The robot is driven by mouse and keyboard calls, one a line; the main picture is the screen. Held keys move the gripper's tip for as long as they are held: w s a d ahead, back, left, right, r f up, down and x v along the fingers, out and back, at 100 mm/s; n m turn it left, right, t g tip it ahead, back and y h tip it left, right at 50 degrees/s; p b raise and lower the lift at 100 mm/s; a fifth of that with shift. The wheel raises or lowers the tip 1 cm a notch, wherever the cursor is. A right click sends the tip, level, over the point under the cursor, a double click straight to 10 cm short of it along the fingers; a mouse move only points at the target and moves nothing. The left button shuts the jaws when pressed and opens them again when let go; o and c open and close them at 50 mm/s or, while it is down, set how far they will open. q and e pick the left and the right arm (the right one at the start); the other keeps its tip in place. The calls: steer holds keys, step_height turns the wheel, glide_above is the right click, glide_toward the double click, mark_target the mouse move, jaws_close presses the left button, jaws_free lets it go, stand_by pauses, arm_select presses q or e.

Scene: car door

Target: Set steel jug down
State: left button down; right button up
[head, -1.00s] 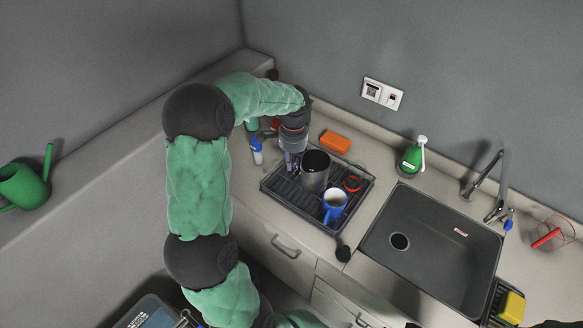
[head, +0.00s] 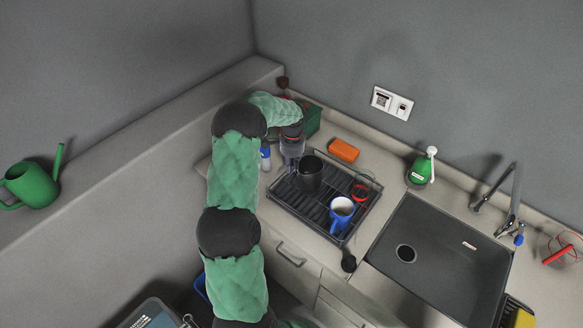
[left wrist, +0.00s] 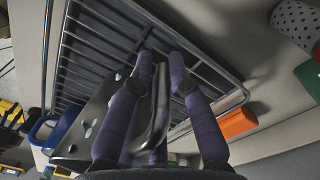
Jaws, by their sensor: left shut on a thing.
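The steel jug (head: 309,175) is upright at the back left part of the black dish rack (head: 302,214). From above I cannot tell for sure whether its base touches the rack. My left gripper (head: 293,160) is at the jug's left side. In the left wrist view, its purple fingers (left wrist: 165,75) are closed around the jug's curved handle (left wrist: 158,120). The shiny jug body (left wrist: 98,118) shows left of the fingers, with the rack's wires (left wrist: 95,45) behind. The fingertips are hidden in the head view. My right gripper is out of view.
A blue and white mug (head: 341,212) and a red item (head: 360,192) share the rack. An orange block (head: 344,150) lies behind it; a blue-capped bottle (head: 265,158) stands left. A green soap bottle (head: 420,170) and the sink (head: 440,255) are right.

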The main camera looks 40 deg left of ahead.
arm_select(q)
steer(key=shift+a+f, duration=0.1)
steer(key=shift+f, duration=0.6)
steer(key=shift+f, duration=0.2)
steer(key=c, duration=1.2)
jaws_free()
steer(key=shift+o, duration=0.2)
